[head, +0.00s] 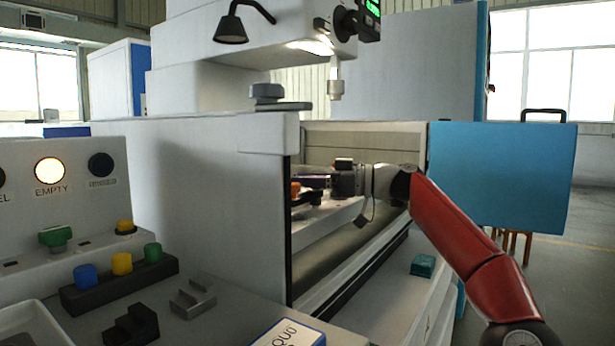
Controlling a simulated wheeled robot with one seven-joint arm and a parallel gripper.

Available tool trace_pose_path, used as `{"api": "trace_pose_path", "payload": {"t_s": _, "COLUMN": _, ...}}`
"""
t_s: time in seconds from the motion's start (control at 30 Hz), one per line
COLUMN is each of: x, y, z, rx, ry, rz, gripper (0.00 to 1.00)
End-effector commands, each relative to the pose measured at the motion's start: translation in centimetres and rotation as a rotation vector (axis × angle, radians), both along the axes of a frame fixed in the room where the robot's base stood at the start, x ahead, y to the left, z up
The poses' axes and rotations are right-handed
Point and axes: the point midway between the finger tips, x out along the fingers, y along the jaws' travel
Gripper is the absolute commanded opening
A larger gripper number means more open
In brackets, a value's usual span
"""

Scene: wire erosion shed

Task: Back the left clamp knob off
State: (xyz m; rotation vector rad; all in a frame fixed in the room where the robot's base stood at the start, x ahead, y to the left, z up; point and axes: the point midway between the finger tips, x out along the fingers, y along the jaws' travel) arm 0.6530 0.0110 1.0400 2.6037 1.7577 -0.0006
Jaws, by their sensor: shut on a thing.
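My gripper (312,182) reaches in through the open side of the machine's tank, pointing left. It is small in the head view, with its fingers shut at an orange clamp knob (295,188) just beside the edge of the grey wall. I take this to be the left clamp knob. The contact between fingers and knob is too small to see clearly. The knob sits over a dark clamp on the pale work table (328,220) inside the tank. The wall hides what lies further left, and any second clamp knob cannot be made out.
The grey tank wall (200,210) stands close on the left of my gripper. The machine head with its nozzle (335,88) hangs above. A blue door (505,180) stands open at right. A control bench with coloured buttons (122,263) fills the front left.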

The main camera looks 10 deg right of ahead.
Motion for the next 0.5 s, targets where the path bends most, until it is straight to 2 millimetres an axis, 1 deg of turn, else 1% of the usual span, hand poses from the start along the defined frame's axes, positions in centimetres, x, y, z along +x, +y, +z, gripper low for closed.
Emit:
{"api": "trace_pose_path", "payload": {"t_s": 0.27, "x": 0.01, "y": -0.02, "z": 0.10, "rx": 0.003, "ry": -0.001, "rz": -0.002, "gripper": 0.15}}
{"api": "trace_pose_path", "payload": {"t_s": 0.3, "x": 0.01, "y": -0.02, "z": 0.11, "rx": 0.003, "ry": -0.001, "rz": -0.002, "gripper": 0.40}}
{"api": "trace_pose_path", "payload": {"t_s": 0.43, "x": 0.01, "y": -0.01, "z": 0.09, "rx": 0.002, "ry": -0.001, "rz": -0.002, "gripper": 0.57}}
{"api": "trace_pose_path", "payload": {"t_s": 0.47, "x": 0.00, "y": 0.00, "z": 0.08, "rx": 0.002, "ry": -0.001, "rz": -0.001, "gripper": 0.59}}
{"api": "trace_pose_path", "payload": {"t_s": 0.5, "x": 0.00, "y": 0.00, "z": 0.07, "rx": 0.002, "ry": -0.001, "rz": -0.001, "gripper": 0.59}}
